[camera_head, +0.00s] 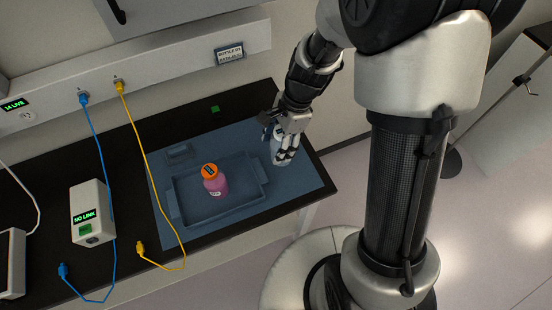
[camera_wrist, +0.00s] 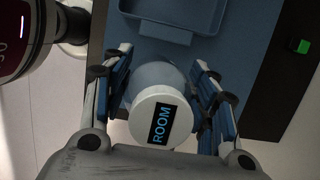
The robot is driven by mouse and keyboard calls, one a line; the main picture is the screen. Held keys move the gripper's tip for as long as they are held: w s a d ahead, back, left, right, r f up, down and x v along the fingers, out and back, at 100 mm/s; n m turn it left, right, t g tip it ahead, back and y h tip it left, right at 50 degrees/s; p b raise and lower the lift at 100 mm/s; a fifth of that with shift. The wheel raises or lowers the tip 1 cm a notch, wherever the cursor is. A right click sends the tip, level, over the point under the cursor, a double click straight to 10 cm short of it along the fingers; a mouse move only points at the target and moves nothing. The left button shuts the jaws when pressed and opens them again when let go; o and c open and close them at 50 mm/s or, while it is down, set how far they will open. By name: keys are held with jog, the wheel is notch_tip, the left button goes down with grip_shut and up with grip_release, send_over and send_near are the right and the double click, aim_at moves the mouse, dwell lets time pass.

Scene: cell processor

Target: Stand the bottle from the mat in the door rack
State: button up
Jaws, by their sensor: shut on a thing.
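A bottle with a white cap marked ROOM (camera_wrist: 157,118) stands between the fingers of my gripper (camera_wrist: 160,95) in the wrist view. Its body is pale blue and mostly hidden below the cap. In the head view my gripper (camera_head: 285,150) is shut on it at the right side of the blue mat (camera_head: 300,190), pointing down. Whether the bottle touches the mat cannot be told. No door rack can be made out in either view.
A blue tray (camera_head: 176,206) on the mat holds an orange-capped bottle with pink contents (camera_head: 215,184). A white NO LINK box (camera_head: 92,212), a blue cable (camera_head: 100,150) and a yellow cable (camera_head: 143,155) lie to the left. A shelf edge runs behind the bench.

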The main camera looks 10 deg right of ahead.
notch_tip(320, 180, down, 8)
jog(key=shift+w+r+b, duration=0.1)
jog(key=shift+r+b, duration=0.1)
jog(key=shift+b, duration=0.7)
jog(key=shift+r, duration=0.1)
jog(key=o, duration=1)
jog(key=shift+f, duration=0.2)
jog(key=o, duration=0.5)
